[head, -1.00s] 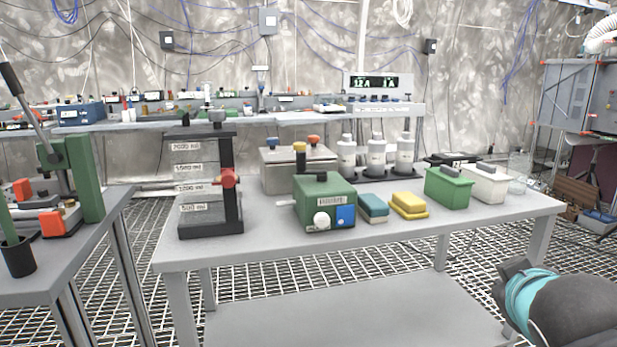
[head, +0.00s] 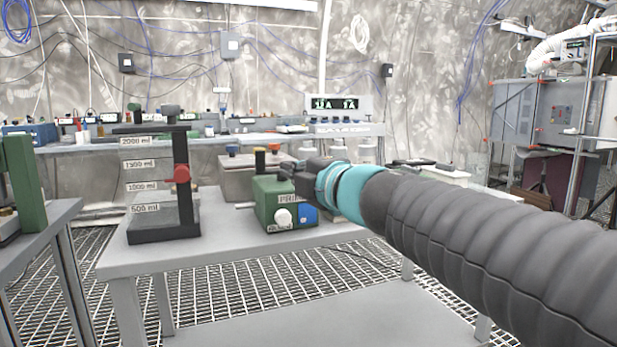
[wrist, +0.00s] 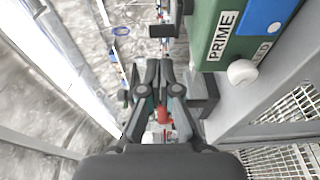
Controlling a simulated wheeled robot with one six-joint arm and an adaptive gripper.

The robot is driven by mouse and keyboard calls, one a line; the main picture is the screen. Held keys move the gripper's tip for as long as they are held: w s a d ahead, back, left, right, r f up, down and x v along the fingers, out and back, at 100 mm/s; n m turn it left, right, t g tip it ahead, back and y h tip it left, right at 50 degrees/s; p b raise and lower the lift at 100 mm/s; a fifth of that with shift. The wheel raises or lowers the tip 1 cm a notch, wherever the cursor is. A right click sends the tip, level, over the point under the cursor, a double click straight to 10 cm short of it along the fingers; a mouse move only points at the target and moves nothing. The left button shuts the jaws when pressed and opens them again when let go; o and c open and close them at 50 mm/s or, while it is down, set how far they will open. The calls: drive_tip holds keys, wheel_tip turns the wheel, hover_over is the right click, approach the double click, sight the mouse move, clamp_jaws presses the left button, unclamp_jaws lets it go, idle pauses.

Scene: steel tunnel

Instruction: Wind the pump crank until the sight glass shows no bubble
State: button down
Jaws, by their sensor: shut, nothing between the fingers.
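The green pump box (head: 268,208) stands on the grey table. It has a white round knob (head: 283,218) and a blue panel (head: 307,214) on its front, and a pale rod (head: 244,205) sticks out to its left. In the wrist view the pump (wrist: 212,25) is at upper right with a PRIME label (wrist: 223,35) and the white knob (wrist: 242,72). My gripper (head: 290,172) is in front of the pump's upper right part. In the wrist view my gripper (wrist: 158,95) is shut and empty, left of the pump.
A graduated tank stand (head: 180,190) with a red clamp (head: 177,174) stands left of the pump. A grey box (head: 240,178) is behind it. My arm hides much of the table's right side. The table's front edge (head: 210,262) is bare.

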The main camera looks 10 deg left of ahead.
sight(262, 160)
drive_tip(key=x, duration=0.9)
drive_tip(key=shift+w+a+b, duration=0.1)
drive_tip(key=shift+w+b, duration=0.05)
drive_tip(key=shift+b, duration=0.2)
